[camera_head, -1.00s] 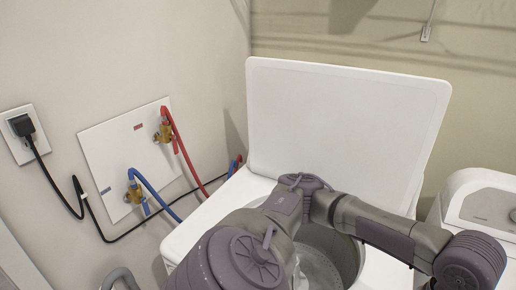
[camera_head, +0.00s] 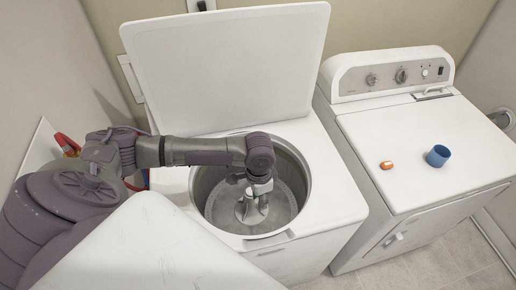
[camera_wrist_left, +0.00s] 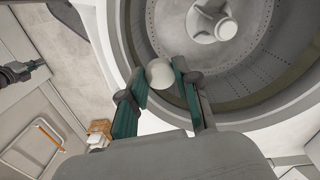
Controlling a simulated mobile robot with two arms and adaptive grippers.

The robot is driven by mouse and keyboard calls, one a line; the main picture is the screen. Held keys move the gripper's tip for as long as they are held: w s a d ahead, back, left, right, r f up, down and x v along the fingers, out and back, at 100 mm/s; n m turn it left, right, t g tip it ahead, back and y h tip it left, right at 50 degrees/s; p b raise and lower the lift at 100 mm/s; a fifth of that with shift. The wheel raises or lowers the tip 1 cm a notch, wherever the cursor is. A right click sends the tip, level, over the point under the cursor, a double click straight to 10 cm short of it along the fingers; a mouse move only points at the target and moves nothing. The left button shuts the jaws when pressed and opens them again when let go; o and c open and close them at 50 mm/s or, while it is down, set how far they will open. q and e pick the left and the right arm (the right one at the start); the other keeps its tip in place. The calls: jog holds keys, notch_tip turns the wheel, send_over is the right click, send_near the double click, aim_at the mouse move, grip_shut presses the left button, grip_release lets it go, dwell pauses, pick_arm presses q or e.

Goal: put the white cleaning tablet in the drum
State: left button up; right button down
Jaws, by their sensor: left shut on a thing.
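The white cleaning tablet (camera_wrist_left: 160,73) is a small round white piece between the fingertips of my left gripper in the left wrist view. My left gripper (camera_head: 257,192) is shut on it and points down over the open drum (camera_head: 214,176) of the top-loading washer. The tablet cannot be made out in the head view. In the left wrist view the tablet appears near the drum's rim, with the pale agitator (camera_wrist_left: 212,22) beyond it. A dark jointed part at that view's left edge looks like my right gripper (camera_wrist_left: 22,72); its fingers are too small to read.
The washer's lid (camera_head: 225,65) stands open behind the drum. A dryer (camera_head: 440,125) stands to the right, with a blue cup (camera_head: 438,156) and a small orange-and-white item (camera_head: 386,165) on top. Tiled floor (camera_head: 430,255) shows in front.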

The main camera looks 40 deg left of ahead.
pick_arm(q)
notch_tip(320, 180, down, 30)
jog(key=b, duration=2.3)
jog(key=shift+w+r, duration=0.1)
jog(key=shift+r, duration=0.15)
jog(key=o, duration=0.9)
jog(key=shift+o, duration=0.2)
